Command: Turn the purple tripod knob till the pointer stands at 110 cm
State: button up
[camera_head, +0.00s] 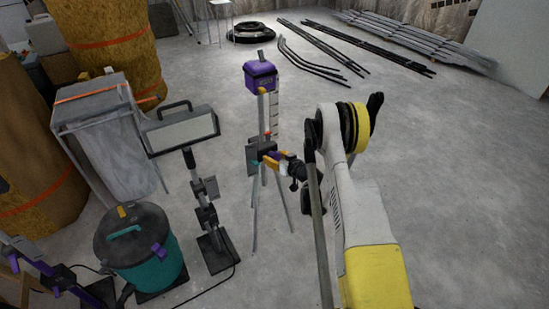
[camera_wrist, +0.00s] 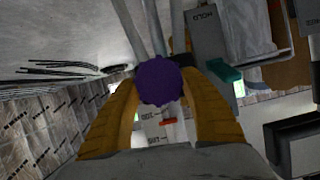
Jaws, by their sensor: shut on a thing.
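The tripod stands upright in the head view, with a purple box (camera_head: 260,76) on top and a pale marked scale (camera_head: 274,115) along its column. My gripper (camera_head: 275,160) is at the tripod's middle, beside the dark collar block. In the wrist view the round purple knob (camera_wrist: 165,80) sits between my two orange-yellow fingers, which are shut on it. A red pointer (camera_wrist: 168,122) lies across the scale (camera_wrist: 152,130) just past the knob. The scale shows upside down, and its number near the pointer is too blurred to read surely. A teal lever (camera_wrist: 223,72) is beside the knob.
A work lamp (camera_head: 185,132) on a stand and a teal vacuum drum (camera_head: 140,250) are left of the tripod. Rolled orange-brown material (camera_head: 110,45) stands at the far left. Dark bars (camera_head: 320,45) lie on the floor behind. The floor at right is clear.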

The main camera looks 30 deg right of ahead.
aim_at(275, 153)
jog(key=m+y, duration=0.2)
jog(key=m, duration=0.1)
jog(key=shift+d, duration=0.2)
jog(key=m+y, duration=0.2)
jog(key=m, duration=0.1)
jog(key=shift+f+m+t, duration=0.15)
jog(key=shift+m+t, duration=0.25)
jog(key=shift+y, duration=0.3)
jog(key=o, duration=1.2)
notch_tip(275, 153, up, 9)
jog(key=shift+a+r, duration=0.1)
jog(key=shift+r, duration=0.45)
